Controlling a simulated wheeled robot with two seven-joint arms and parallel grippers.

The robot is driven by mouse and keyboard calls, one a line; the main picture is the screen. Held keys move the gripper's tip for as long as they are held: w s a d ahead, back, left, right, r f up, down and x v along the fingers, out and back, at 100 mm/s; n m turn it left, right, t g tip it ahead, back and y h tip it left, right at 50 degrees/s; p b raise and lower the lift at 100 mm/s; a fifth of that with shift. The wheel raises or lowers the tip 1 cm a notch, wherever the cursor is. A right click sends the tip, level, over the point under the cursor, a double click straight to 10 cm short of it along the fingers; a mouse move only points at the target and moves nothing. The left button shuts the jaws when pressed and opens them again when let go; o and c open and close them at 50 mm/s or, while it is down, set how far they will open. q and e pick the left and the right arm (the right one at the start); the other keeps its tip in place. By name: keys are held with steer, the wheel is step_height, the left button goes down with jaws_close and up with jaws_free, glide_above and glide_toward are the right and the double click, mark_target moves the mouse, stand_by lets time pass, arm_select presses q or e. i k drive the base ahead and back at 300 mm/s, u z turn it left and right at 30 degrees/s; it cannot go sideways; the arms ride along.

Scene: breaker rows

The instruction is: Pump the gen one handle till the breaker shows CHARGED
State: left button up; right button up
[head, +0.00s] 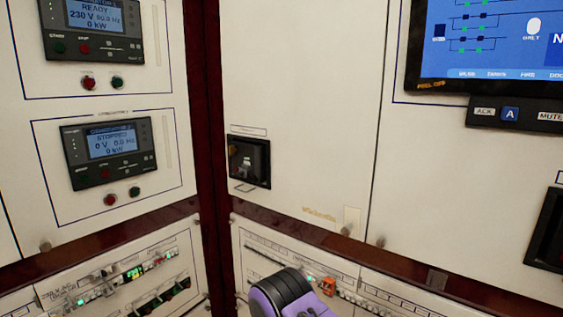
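A black breaker unit (249,162) is set in the white middle panel, left of centre. It has a dark recessed face with grey parts and a small orange-brown spot at its upper left. Its label is too small to read, so I cannot tell whether it is gen one's, and I can make out neither a clear charging handle nor a CHARGED flag. A purple and black link of my own arm shows at the bottom centre, below the breaker and apart from it. Neither gripper's fingers are in view.
Two generator controllers are on the left panel: the upper (94,28) reads READY, the lower (110,148) reads STOPPED. A blue screen (490,45) is at upper right. Another black unit (550,230) is cut off at the right edge. Small breaker rows (135,290) line the bottom.

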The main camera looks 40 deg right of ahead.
mark_target(248, 168)
steer(key=u, duration=0.05)
steer(key=k, duration=0.6)
steer(key=z, duration=0.8)
steer(key=i, duration=0.8)
steer(key=z, duration=0.3)
